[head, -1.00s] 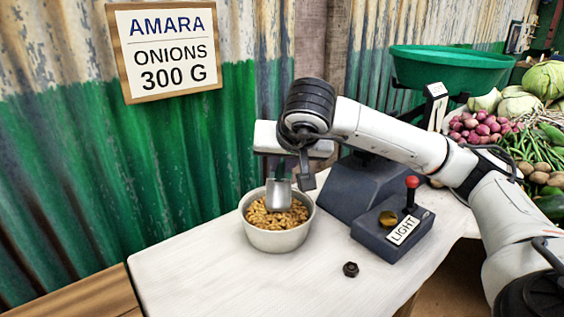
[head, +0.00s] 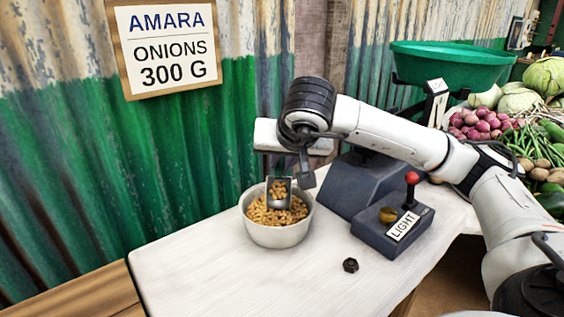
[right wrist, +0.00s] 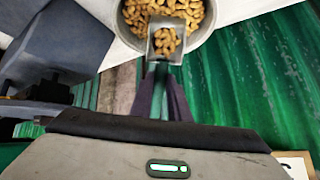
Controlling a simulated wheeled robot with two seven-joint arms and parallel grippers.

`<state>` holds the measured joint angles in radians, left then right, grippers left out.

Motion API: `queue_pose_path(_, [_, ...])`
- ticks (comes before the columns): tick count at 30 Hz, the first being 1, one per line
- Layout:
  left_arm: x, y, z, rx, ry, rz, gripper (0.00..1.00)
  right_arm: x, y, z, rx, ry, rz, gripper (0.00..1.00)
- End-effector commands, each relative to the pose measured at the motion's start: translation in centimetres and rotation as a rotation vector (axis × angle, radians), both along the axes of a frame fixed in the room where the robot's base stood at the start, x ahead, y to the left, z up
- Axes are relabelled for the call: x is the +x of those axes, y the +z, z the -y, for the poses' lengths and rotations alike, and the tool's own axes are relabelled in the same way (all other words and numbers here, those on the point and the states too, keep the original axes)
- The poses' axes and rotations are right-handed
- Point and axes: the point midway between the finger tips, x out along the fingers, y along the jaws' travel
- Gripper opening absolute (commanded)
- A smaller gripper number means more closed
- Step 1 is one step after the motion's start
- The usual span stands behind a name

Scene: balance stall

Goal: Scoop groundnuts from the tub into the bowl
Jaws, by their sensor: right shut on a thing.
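A round grey metal container of groundnuts (head: 277,238) stands on the white table; the nuts (head: 257,213) also show in the right wrist view (right wrist: 190,8). I cannot tell whether it is the tub or the bowl. My right gripper (right wrist: 163,98) is shut on the handle of a metal scoop (right wrist: 152,47) and is above the container, close to its back rim. The scoop (head: 270,187) is over or partly in the nuts, with several groundnuts (right wrist: 166,40) lying in it. Its handle is mostly hidden in the head view. My left gripper is out of view.
A dark scale (head: 365,185) with a green pan (head: 450,68) stands behind my right arm. A box marked LIGHT (head: 385,235) with a red-knobbed lever (head: 412,180) is right of the container. A black nut-shaped piece (head: 350,265) lies in front. The table's front left (head: 210,285) is clear.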

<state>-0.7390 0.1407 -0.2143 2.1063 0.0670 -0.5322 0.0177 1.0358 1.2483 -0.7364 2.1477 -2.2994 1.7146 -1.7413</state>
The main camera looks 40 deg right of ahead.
Motion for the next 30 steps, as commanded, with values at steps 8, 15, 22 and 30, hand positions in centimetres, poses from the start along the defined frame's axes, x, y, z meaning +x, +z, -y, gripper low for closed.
queue_pose_path(8, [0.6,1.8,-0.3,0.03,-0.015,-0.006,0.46,0.0,3.4,0.0,0.0,0.0,0.002,0.0])
queue_pose_path(15, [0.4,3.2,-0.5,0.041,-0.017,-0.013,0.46,0.0,5.8,0.0,0.0,0.0,0.002,0.0])
queue_pose_path(22, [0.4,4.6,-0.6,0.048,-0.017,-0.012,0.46,0.0,7.7,0.0,0.001,-0.001,0.0,0.0])
queue_pose_path(30, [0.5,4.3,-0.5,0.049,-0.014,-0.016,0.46,0.0,7.9,0.0,0.0,0.0,0.0,0.0])
